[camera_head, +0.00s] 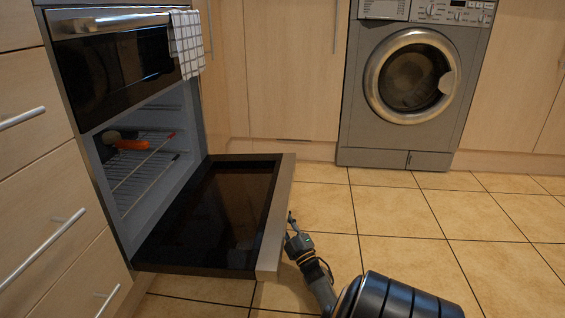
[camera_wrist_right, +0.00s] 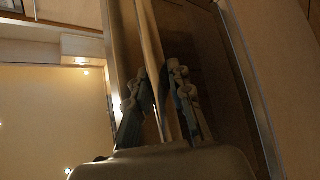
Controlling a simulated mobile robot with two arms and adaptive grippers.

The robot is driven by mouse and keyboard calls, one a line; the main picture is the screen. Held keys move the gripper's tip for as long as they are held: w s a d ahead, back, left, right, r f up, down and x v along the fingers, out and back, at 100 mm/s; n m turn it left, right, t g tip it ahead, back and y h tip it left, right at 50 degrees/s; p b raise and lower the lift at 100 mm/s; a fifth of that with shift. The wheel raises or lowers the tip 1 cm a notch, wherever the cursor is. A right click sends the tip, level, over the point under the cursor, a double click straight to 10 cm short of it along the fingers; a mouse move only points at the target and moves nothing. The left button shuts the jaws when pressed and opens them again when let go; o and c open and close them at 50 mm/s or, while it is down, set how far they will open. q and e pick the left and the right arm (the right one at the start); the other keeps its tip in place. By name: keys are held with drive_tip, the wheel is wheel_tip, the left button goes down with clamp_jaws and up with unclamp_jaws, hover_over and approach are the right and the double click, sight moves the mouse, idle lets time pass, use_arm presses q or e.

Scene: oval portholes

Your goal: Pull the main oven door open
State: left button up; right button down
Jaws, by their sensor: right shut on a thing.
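The main oven door (camera_head: 215,215) is folded down and lies about level in front of the open cavity, its dark glass facing up. Its steel front edge (camera_head: 277,215) is on the right. My right gripper (camera_head: 291,222) is at that outer edge, low over the floor. In the right wrist view my right gripper (camera_wrist_right: 163,95) has its fingers on both sides of the long bar handle (camera_wrist_right: 151,45), shut on it. The handle is hidden in the head view behind the door's edge. My left gripper is in neither view.
Inside the oven a wire rack (camera_head: 140,170) holds something with an orange handle (camera_head: 133,144). The upper oven door (camera_head: 115,60) is shut, with a checked towel (camera_head: 187,45) on its handle. A washing machine (camera_head: 408,85) stands behind. The tiled floor (camera_head: 400,215) is clear on the right.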

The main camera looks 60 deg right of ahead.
sight(280, 196)
drive_tip(key=shift+w+a+r, duration=0.1)
drive_tip(key=shift+w+r, duration=0.15)
drive_tip(key=c, duration=1.3)
unclamp_jaws()
drive_tip(key=shift+w, duration=0.1)
drive_tip(key=shift+o, duration=0.8)
drive_tip(key=shift+f, duration=0.1)
wheel_tip(280, 196, up, 10)
drive_tip(key=shift+r, duration=0.1)
drive_tip(key=shift+a, duration=0.1)
